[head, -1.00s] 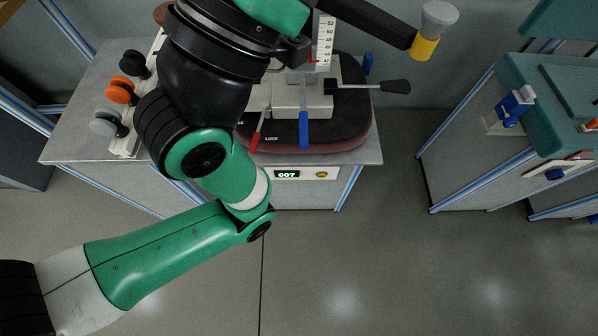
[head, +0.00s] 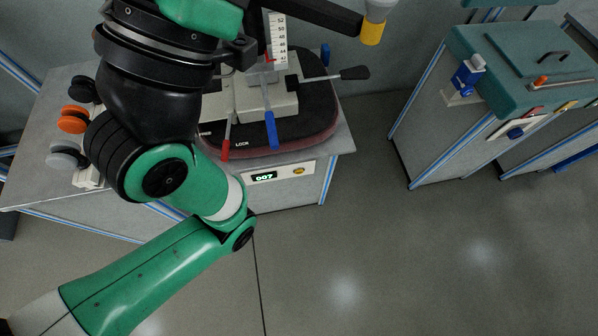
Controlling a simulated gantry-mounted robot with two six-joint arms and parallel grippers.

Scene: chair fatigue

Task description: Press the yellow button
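A small round yellow button (head: 299,171) sits on the pale front panel of the grey bench, right of a lit display (head: 264,177) reading 007. A small yellow spot, perhaps another button (head: 567,106), shows on the panel of the teal-topped machine at the right; it is too small to tell. My green and black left arm rises from the lower left and crosses in front of the bench's left part. Its gripper is out of the picture, past the top edge or hidden. My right gripper is not in view. Nothing touches the yellow button by the display.
The bench (head: 345,140) bears a dark cushion with a red lever (head: 226,137), a blue lever (head: 271,130) and a black-handled lever (head: 354,73). Grey, orange and black knobs stand at its left. The teal-topped machine (head: 470,45) stands right, across a gap. Floor in front is clear.

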